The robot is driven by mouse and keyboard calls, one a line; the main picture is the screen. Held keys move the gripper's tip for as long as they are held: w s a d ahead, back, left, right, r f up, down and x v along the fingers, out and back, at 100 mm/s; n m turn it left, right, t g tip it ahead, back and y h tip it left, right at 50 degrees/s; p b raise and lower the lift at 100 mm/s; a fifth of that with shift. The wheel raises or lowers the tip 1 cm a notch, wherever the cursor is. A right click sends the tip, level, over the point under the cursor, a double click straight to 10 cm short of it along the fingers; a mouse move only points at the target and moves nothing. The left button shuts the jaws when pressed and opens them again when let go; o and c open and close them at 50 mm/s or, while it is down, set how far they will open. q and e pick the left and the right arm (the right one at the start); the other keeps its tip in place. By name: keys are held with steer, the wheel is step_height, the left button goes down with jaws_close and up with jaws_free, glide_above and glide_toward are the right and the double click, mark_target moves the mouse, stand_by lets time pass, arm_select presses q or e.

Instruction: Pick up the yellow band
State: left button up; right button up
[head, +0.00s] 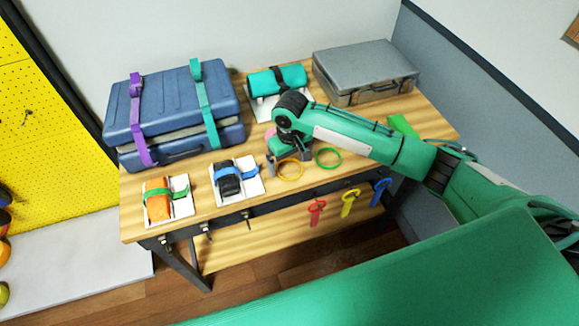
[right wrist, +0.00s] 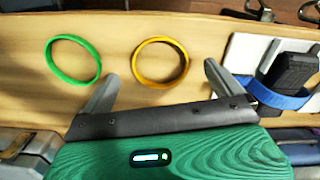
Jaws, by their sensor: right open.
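The yellow band (head: 290,179) is an orange-yellow ring lying flat on the wooden table near its front edge. In the right wrist view the yellow band (right wrist: 186,63) lies just ahead of and between the fingertips, with nothing gripping it. My right gripper (head: 289,160) is open and empty, pointing down right by the band. Its two fingers also show spread in the right wrist view (right wrist: 160,73). My left gripper is not in view.
A green ring (head: 328,166) lies to the right of the yellow band. A strapped black roll on a white tray (head: 223,199) is to its left. Red, yellow (head: 349,203) and blue straps hang at the front edge. A blue suitcase (head: 165,90) and a grey case (head: 365,62) stand behind.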

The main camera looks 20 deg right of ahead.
steer(key=shift+f, duration=1.3)
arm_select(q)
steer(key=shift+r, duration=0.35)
arm_select(e)
steer(key=c, duration=1.1)
steer(key=shift+o, duration=0.2)
steer(key=shift+r, duration=0.1)
